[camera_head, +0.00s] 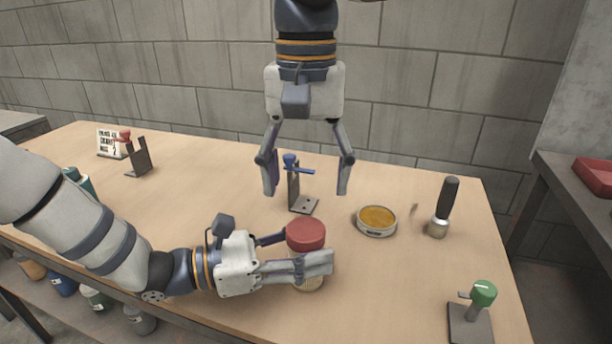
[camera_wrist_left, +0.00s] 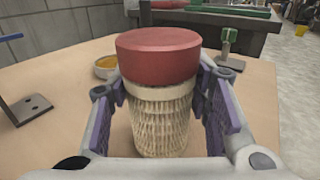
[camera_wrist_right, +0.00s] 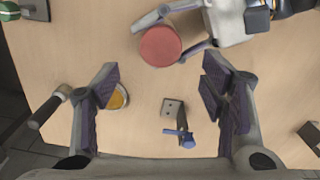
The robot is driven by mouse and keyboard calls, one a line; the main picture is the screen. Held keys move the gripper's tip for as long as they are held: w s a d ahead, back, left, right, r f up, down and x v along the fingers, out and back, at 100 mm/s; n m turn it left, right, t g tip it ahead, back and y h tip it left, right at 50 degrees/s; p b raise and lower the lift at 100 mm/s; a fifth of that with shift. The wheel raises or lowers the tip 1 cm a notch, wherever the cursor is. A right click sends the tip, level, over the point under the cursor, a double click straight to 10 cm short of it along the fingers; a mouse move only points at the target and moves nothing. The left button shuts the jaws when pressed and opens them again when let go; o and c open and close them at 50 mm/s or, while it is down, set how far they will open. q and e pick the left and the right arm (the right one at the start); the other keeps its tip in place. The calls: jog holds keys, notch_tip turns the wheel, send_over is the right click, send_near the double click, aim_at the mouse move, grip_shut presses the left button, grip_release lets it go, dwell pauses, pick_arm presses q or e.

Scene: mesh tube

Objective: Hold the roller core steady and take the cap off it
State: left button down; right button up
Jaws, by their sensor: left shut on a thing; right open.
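The roller core (camera_wrist_left: 160,125) is a pale mesh tube standing upright on the table. Its red cap (camera_head: 305,233) sits on its top; the cap also shows in the left wrist view (camera_wrist_left: 158,55) and from above in the right wrist view (camera_wrist_right: 160,46). My left gripper (camera_head: 300,262) has its fingers on both sides of the tube below the cap and is shut on it. In the head view its fingers hide most of the tube. My right gripper (camera_head: 305,178) is open and empty, above the table behind the capped tube, pointing down.
A stand with a blue knob (camera_head: 291,165) is below my right gripper. A round tin with amber contents (camera_head: 377,219), a black-handled tool (camera_head: 445,207) and a green-topped stand (camera_head: 482,295) are to the right. A red-knobbed stand (camera_head: 137,155) and a sign (camera_head: 107,142) are far left.

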aim_at(306, 228)
jog(key=m, duration=0.6)
jog(key=shift+f+m, duration=0.2)
jog(key=shift+m, duration=0.1)
notch_tip(306, 228, down, 8)
jog(key=shift+r, duration=0.2)
jog(key=shift+c, duration=0.2)
